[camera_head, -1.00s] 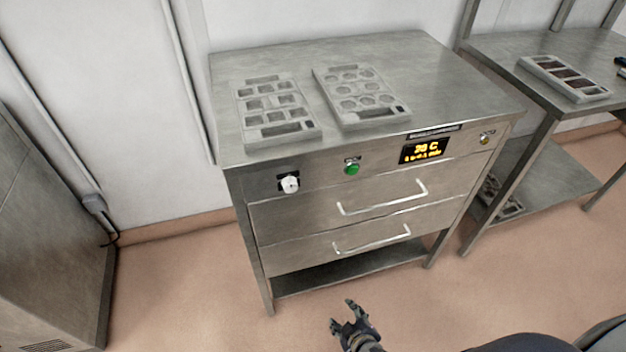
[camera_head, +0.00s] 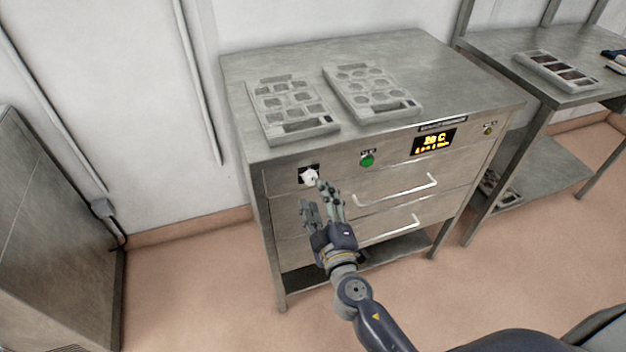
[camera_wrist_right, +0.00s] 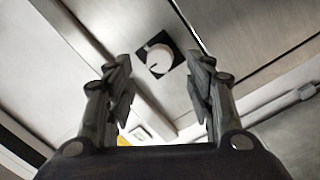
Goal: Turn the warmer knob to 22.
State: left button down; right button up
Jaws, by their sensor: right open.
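The warmer (camera_head: 285,178) is a steel cabinet with two drawers. Its white knob (camera_head: 309,177) sits on a black plate at the left of the front panel. In the right wrist view the round knob (camera_wrist_right: 159,58) shows a dark pointer line and lies ahead, between the two fingers. An orange display (camera_head: 433,142) is at the right of the panel; its digits are too blurred to read surely. My right gripper (camera_head: 320,193) is open and empty, just in front of and below the knob, apparently not touching it. My left gripper is not in view.
A green button (camera_head: 367,160) sits right of the knob. Drawer handles (camera_head: 396,190) stick out near my right gripper. Two grey moulds (camera_head: 292,108) (camera_head: 371,93) lie on top. A second steel table (camera_head: 500,50) stands at right.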

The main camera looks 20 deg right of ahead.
aim_at(312, 182)
jog(key=shift+w+d+p, duration=0.15)
jog(key=shift+w+p, duration=0.2)
jog(key=shift+w, duration=2.35)
jog(key=c, duration=1.1)
